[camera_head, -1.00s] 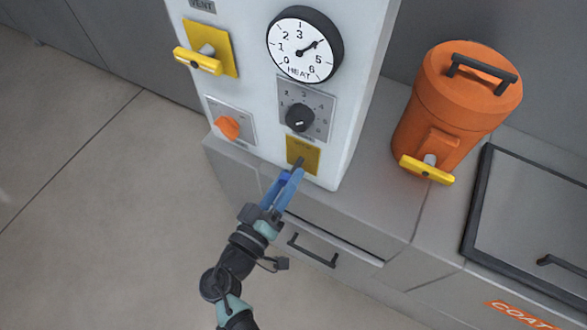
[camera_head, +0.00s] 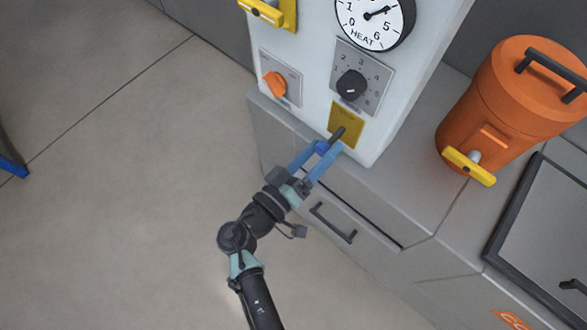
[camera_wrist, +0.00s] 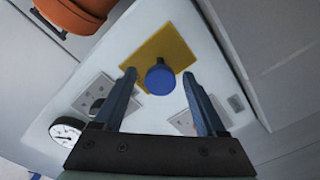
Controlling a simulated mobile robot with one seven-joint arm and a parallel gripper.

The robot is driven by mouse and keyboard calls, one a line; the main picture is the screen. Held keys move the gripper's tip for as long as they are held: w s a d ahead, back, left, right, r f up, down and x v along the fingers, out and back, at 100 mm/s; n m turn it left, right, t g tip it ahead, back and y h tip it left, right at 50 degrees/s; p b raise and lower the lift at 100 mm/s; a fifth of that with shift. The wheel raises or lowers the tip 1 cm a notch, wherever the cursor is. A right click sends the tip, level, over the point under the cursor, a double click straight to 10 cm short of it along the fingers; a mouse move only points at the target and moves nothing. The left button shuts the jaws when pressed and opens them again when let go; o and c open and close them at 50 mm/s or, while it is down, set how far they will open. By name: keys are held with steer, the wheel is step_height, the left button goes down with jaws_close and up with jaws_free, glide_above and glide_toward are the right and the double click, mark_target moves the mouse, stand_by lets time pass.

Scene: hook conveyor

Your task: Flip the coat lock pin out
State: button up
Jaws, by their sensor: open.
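A short dark lever (camera_head: 337,134) with a blue round end sticks out from a yellow plate (camera_head: 348,116) low on the white panel. In the wrist view the blue end (camera_wrist: 160,78) sits between the two fingers, with a gap on each side, in front of the yellow plate (camera_wrist: 172,46). My gripper (camera_head: 328,148) is open around the lever's end and not closed on it. It also shows in the wrist view (camera_wrist: 160,76). No label names this lever in the frames, so I cannot tell if it is the coat lock pin.
The white panel carries a black knob (camera_head: 351,85), an orange knob (camera_head: 273,84) and a heat gauge (camera_head: 374,18). An orange canister (camera_head: 505,105) with a yellow handle (camera_head: 468,166) stands on the grey cabinet. A drawer handle (camera_head: 333,223) is below my gripper.

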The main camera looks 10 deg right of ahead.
steer(key=b+v, duration=0.2)
steer(key=v, duration=1)
steer(key=shift+s+a, duration=0.3)
steer(key=w+r+t+y+p, duration=0.1)
steer(key=w+r+t+y, duration=0.15)
steer(key=w+r, duration=0.5)
steer(key=w+a+r+m+t+y+p, duration=0.1)
steer(key=w+r+y+p, duration=0.3)
steer(key=r, duration=0.7)
steer(key=w+r+t+y+b, duration=0.1)
steer(key=w+r+y, duration=0.1)
steer(key=w+r, duration=0.6)
steer(key=s+r+t+y+p, duration=0.25)
steer(key=r+t, duration=0.35)
steer(key=r, duration=1.3)
steer(key=s+r+n+t+y, duration=0.1)
steer(key=s+r+t, duration=0.2)
steer(key=s+r, duration=0.3)
steer(key=s+r+n+t+y, duration=0.1)
steer(key=s+r, duration=0.5)
steer(key=r, duration=0.6)
steer(key=shift+r+t+y+p, duration=0.3)
steer(key=shift+t+y, duration=0.3)
steer(key=shift+t, duration=0.35)
steer(key=shift+f, duration=0.1)
